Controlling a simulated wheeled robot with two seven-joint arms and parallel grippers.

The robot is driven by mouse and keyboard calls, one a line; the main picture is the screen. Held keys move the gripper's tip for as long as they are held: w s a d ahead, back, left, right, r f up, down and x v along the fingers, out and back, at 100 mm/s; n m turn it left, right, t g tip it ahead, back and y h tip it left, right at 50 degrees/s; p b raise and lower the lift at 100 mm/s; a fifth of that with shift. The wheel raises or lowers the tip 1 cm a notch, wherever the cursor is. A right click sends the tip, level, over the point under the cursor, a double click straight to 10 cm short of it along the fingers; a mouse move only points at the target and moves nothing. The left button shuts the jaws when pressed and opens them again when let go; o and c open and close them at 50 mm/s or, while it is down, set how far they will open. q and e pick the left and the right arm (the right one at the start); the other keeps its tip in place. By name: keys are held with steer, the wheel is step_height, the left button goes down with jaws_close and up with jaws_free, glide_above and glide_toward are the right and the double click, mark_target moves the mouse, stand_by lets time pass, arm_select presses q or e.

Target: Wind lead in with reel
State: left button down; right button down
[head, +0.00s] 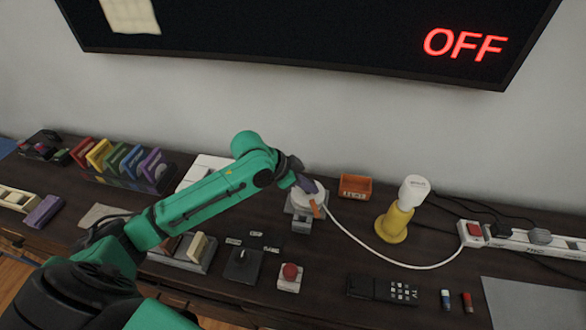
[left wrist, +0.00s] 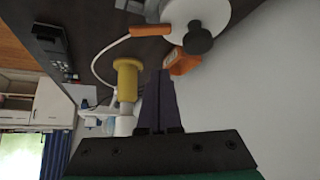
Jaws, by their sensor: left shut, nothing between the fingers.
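The white reel (head: 294,205) stands on the dark bench top, with an orange crank arm (head: 317,211) on it. In the left wrist view, the reel's round white face (left wrist: 182,14) is at the top, and the crank's dark knob (left wrist: 198,41) is in plain sight. The white lead (head: 372,252) runs from the reel in a slack curve to the power strip (head: 520,239). My left gripper (head: 307,184) is at the reel in the head view, partly covering it. Its purple fingers (left wrist: 161,74) are shut and empty, apart from the knob in the wrist view. My right gripper is not in view.
An orange box (head: 355,186) and a yellow-and-white bottle-like object (head: 394,224) stand right of the reel. A red button (head: 290,272), a dark switch box (head: 243,264) and a remote (head: 383,289) lie in front. A screen reading OFF (head: 330,35) hangs above.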

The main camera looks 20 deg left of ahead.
mark_target(316, 207)
arm_select(q)
steer(key=d, duration=0.1)
steer(key=d+f, duration=0.1)
steer(key=shift+w+d+f+m, duration=0.1)
steer(key=shift+d+f+m, duration=0.15)
steer(key=shift+d+m, duration=0.05)
steer(key=x, duration=0.6)
steer(key=shift+w+a+f+p, duration=0.1)
steer(key=shift+w+a+p, duration=0.05)
steer(key=shift+a+p, duration=0.15)
steer(key=shift+w+f+g, duration=0.15)
steer(key=shift+f+g, duration=0.15)
steer(key=shift+f, duration=0.15)
steer(key=shift+s+a+r+p, duration=0.2)
steer(key=shift+s+a+p, duration=0.75)
steer(key=shift+s+a, duration=0.45)
steer(key=shift+w+f, duration=0.15)
steer(key=shift+w, duration=0.05)
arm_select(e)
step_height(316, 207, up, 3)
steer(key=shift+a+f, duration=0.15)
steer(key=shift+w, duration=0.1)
